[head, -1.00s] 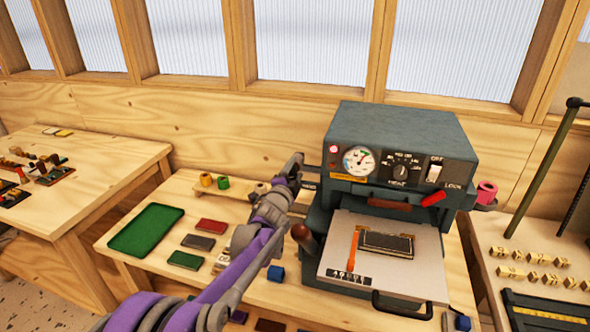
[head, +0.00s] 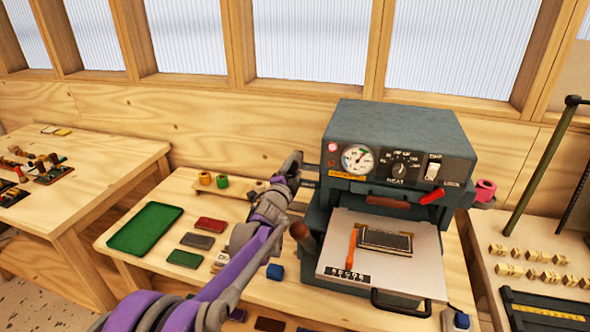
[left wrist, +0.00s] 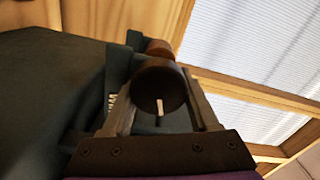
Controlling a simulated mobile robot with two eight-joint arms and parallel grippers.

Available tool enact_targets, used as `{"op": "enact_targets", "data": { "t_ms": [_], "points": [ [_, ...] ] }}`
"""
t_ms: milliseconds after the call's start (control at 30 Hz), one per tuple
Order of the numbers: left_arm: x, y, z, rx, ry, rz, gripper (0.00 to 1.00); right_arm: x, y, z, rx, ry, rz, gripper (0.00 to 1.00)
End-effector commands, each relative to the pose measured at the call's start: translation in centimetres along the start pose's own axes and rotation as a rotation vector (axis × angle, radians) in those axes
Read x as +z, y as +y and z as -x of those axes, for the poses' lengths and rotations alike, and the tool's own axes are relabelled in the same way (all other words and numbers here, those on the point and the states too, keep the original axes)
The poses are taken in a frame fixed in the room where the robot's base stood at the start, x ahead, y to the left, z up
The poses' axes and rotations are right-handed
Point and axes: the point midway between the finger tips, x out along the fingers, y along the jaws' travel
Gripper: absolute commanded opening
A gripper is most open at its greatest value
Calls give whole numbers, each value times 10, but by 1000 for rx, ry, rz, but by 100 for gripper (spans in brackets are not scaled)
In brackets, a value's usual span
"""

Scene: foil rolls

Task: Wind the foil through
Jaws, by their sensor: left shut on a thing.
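My left gripper (head: 294,162) is at the left side of the grey-green press (head: 395,130). In the left wrist view its two fingers (left wrist: 162,105) are shut on a dark round knob (left wrist: 158,85) with a white pointer mark. A copper-brown round end (left wrist: 158,47) shows just behind the knob. In the head view the arm and gripper hide the knob. An orange strip (head: 352,250) lies on the press's pale bed, beside a dark framed block (head: 385,241). A pink roll (head: 485,190) sits at the press's right side. My right gripper is not in view.
A yellow roll (head: 205,179) and a green roll (head: 222,181) stand on the shelf behind a green tray (head: 146,229). Several coloured cases lie on the bench. A brown-knobbed lever (head: 300,230) stands close to my left arm.

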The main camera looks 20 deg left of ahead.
Motion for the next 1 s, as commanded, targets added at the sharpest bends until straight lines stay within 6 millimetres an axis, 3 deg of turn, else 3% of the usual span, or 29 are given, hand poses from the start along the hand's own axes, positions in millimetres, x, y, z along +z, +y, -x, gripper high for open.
{"op": "enact_targets", "data": {
  "t_ms": [67, 100, 267, 1000],
  "points": [
    [10, 2, 2, 5, -20, -3, 5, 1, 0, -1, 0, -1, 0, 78],
    [10, 2, 2, 5, -20, -3, 64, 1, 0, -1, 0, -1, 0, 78],
    [6, 2, 2, 1, -9, -1, 91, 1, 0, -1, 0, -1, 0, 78],
    [4, 5, 52, 4, -7, -2, 91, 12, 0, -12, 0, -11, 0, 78]
  ]
}}
